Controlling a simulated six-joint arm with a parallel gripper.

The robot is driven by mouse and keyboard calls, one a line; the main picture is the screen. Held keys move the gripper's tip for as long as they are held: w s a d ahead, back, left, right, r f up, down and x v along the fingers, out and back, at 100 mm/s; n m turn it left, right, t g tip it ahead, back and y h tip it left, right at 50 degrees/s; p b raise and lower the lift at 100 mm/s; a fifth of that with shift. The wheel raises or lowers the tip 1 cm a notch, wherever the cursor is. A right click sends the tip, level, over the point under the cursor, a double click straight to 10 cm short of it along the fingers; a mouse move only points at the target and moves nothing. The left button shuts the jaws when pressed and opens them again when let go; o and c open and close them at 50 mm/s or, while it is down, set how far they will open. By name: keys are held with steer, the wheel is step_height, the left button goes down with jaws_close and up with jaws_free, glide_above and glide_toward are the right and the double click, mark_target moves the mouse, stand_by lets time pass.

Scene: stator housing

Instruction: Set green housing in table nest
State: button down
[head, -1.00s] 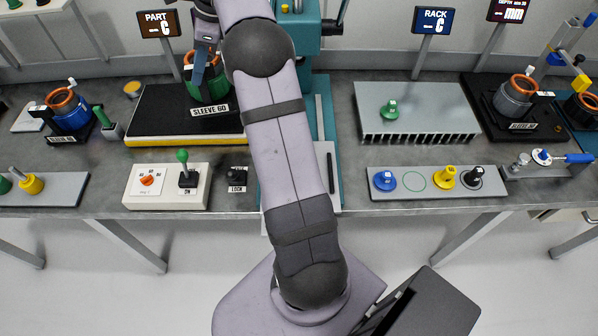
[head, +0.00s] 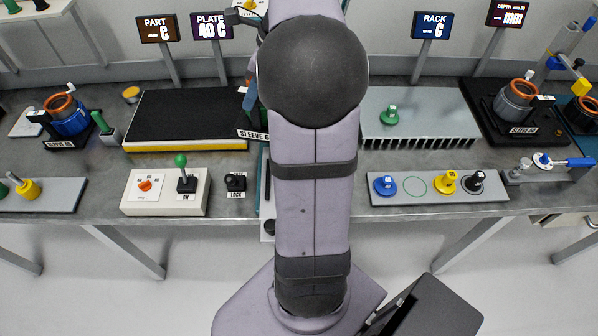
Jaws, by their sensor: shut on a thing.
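My gripper (head: 250,78) is shut on the housing; only a small part of a finger shows at the arm's left side. I cannot tell how high the housing is held. The table nest is not seen; my arm covers the middle of the bench and most of the teal machine there.
The black plate (head: 190,112) at left is bare, and its sign (head: 212,27) reads 40 C. A finned rack (head: 430,105) holds a green knob piece (head: 389,115). A lever box (head: 165,192) and a lock knob (head: 235,184) stand in front. A blue housing (head: 70,115) is far left.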

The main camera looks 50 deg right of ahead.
steer(key=s+a+n+p, duration=0.3)
steer(key=s, duration=1.4)
step_height(320, 180, down, 9)
steer(key=p, duration=0.1)
steer(key=shift+s+g+y, duration=0.2)
steer(key=shift+g+y, duration=0.1)
steer(key=shift+d+f, duration=0.1)
steer(key=shift+f, duration=0.2)
steer(key=c, duration=1.7)
jaws_free()
steer(key=v, duration=1.2)
steer(key=shift+r, duration=0.15)
